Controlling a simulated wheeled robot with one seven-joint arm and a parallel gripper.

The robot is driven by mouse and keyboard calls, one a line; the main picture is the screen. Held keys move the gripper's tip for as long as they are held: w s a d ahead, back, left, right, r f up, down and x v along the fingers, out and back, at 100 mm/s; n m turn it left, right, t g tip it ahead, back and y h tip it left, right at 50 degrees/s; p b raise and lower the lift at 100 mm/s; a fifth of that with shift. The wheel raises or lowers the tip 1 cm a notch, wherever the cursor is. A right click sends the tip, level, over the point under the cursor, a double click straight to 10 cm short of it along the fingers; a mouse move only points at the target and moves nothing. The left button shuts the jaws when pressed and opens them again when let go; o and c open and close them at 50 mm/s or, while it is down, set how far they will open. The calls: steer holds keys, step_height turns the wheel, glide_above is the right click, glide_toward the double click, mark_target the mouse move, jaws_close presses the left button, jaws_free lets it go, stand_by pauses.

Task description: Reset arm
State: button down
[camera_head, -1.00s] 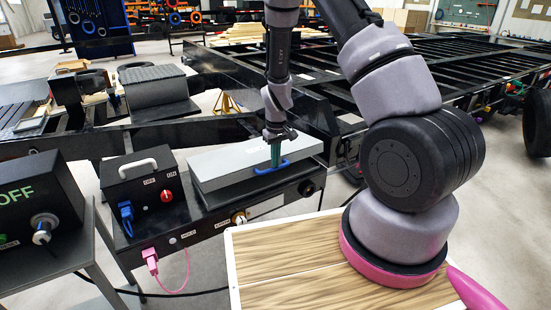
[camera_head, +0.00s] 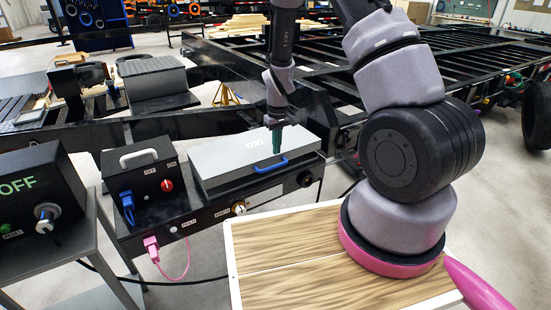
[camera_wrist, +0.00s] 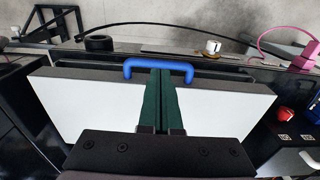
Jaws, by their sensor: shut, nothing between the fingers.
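My gripper (camera_head: 276,143) is shut and empty, with its green fingers pointing down above the grey-white lid of a box (camera_head: 225,160). The box lid is closed and has a blue handle (camera_head: 271,166) on its front edge. In the wrist view the green fingers (camera_wrist: 161,75) lie together over the white lid (camera_wrist: 90,105), with their tips near the blue handle (camera_wrist: 158,66). In the head view the fingers are above and behind the handle, apart from it. My arm reaches over from the right.
The box stands on a black bench with a switch box (camera_head: 141,180), a red knob, and blue and pink plugs (camera_head: 151,245). A control box marked OFF (camera_head: 40,195) stands at left. A black trailer frame (camera_head: 440,65) lies behind. A wood-grained top (camera_head: 290,255) is in front.

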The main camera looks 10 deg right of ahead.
steer(key=s+d+r+m+t+y, duration=0.1)
steer(key=s+r+m, duration=0.15)
steer(key=r, duration=1.15)
steer(key=s+d+r+m+t, duration=0.15)
steer(key=s+r, duration=0.25)
steer(key=r, duration=0.9)
steer(key=s+d+r+m+t, duration=0.2)
steer(key=s+r+m+t, duration=0.1)
steer(key=s+r, duration=1.1)
steer(key=shift+s+d+m+t+y, duration=0.35)
steer(key=shift+s+t, duration=0.2)
steer(key=shift+s, duration=0.3)
steer(key=shift+a, duration=0.15)
